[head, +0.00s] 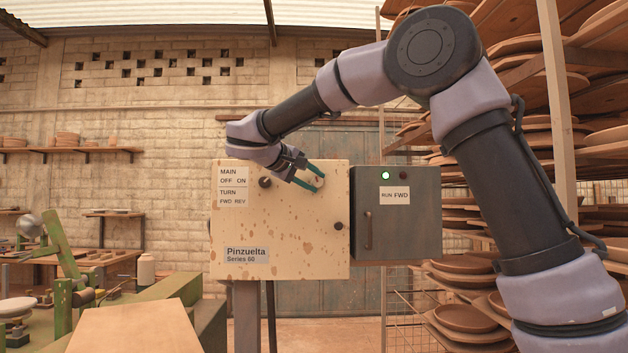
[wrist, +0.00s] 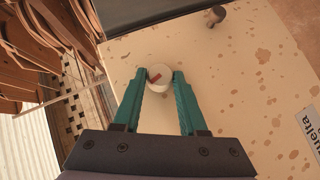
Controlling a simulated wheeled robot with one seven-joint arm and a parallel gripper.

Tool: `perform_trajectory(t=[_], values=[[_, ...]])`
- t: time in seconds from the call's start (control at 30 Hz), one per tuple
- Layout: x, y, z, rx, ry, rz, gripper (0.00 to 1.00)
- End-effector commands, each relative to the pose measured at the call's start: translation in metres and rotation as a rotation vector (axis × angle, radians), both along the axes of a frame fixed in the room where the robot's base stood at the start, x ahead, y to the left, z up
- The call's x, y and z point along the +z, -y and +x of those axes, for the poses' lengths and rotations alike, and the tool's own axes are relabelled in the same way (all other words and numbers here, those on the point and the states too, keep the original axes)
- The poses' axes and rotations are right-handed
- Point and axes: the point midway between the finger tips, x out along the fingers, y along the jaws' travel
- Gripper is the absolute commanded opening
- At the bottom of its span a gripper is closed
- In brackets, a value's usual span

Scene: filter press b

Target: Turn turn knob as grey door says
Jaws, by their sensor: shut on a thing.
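A cream cabinet (head: 285,235) marked "Pinzuelta Series 60" carries a label (head: 233,185) reading "MAIN OFF ON, TURN FWD REV". The grey door (head: 397,232) to its right bears a sign (head: 394,195) reading "RUN FWD", with a lit green lamp (head: 385,175) and a dark red lamp (head: 403,175) above. A pale round knob (wrist: 160,77) with a slanted red mark is on the cabinet face; it seems to be the turn knob. My gripper (head: 318,182) has its teal fingers shut on it, one on each side. In the head view the fingers largely hide this knob.
A dark knob (head: 265,182) is beside the label. Another dark knob (head: 338,226) is near the cabinet's right edge and shows in the wrist view (wrist: 217,14). The grey door has a vertical handle (head: 368,230). Pottery racks (head: 560,110) stand at right, green machinery (head: 65,245) at left.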

Motion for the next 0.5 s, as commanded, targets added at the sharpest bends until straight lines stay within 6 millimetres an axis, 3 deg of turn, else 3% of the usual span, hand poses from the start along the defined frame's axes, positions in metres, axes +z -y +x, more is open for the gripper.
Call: perform_trajectory(t=[0.5], values=[[-0.006, -0.0024, -0.0004, 0.001, 0.001, -0.39, 0.0]])
